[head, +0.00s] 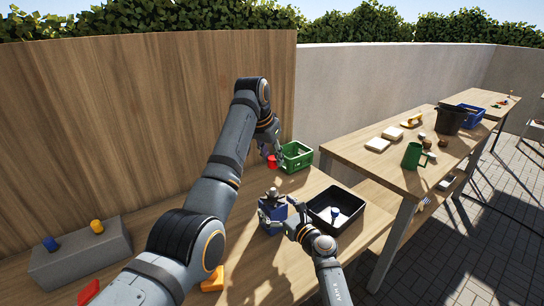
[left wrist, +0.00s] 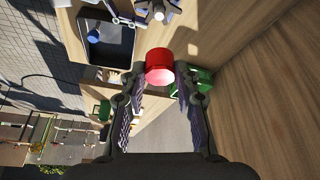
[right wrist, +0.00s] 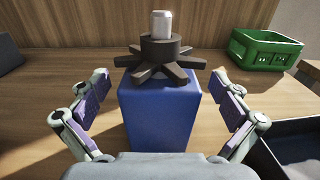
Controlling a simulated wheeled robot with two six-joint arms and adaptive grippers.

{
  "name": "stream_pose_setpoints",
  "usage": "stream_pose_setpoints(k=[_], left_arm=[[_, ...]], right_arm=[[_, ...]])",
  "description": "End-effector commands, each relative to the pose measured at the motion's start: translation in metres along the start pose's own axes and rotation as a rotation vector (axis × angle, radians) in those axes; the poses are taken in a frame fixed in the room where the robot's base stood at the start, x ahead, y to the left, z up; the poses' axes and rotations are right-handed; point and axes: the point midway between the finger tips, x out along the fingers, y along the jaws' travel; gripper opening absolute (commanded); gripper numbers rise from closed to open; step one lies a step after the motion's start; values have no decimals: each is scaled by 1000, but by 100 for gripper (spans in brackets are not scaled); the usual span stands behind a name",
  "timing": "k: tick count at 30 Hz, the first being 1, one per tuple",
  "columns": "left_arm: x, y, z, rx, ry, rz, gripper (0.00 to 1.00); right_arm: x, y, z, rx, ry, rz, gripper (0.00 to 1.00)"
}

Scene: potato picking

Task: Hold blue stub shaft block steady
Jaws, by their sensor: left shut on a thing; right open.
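The blue stub shaft block (head: 268,216) stands upright on the near table. In the right wrist view the block (right wrist: 160,120) carries a dark spoked wheel (right wrist: 160,62) around a light upright shaft (right wrist: 161,24). My right gripper (right wrist: 160,88) is open, one finger at each side of the block, with visible gaps between fingers and block. It also shows beside the block in the head view (head: 294,222). My left gripper (head: 269,148) is shut on a red cylinder (head: 271,162), held in the air beyond the block. The cylinder shows between its fingertips in the left wrist view (left wrist: 160,66).
A black tray (head: 359,208) with a blue piece inside stands right of the block. A green crate (head: 305,160) stands behind. A grey block (head: 80,262) with blue and yellow knobs is at left. An orange piece (head: 212,281) lies near my left arm. A wooden wall is behind.

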Motion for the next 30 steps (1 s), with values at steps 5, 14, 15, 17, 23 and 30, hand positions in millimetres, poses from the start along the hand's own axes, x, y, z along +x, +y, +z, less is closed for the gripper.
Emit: stream_pose_setpoints(k=[5,14,15,17,23,30], left_arm=[[0,0,0,0,0,0,0],[0,0,0,0,0,0,0],[0,0,0,0,0,0,0],[0,0,0,0,0,0,0],[0,0,0,0,0,0,0],[0,0,0,0,0,0,0]], right_arm=[[-26,0,-2,-1,3,-1,100],[-67,0,-2,-1,3,-1,100],[-70,0,-1,-1,2,-1,100],[-74,0,-1,0,2,0,100],[-75,0,0,0,1,0,100],[-87,-17,13,106,-66,-84,100]])
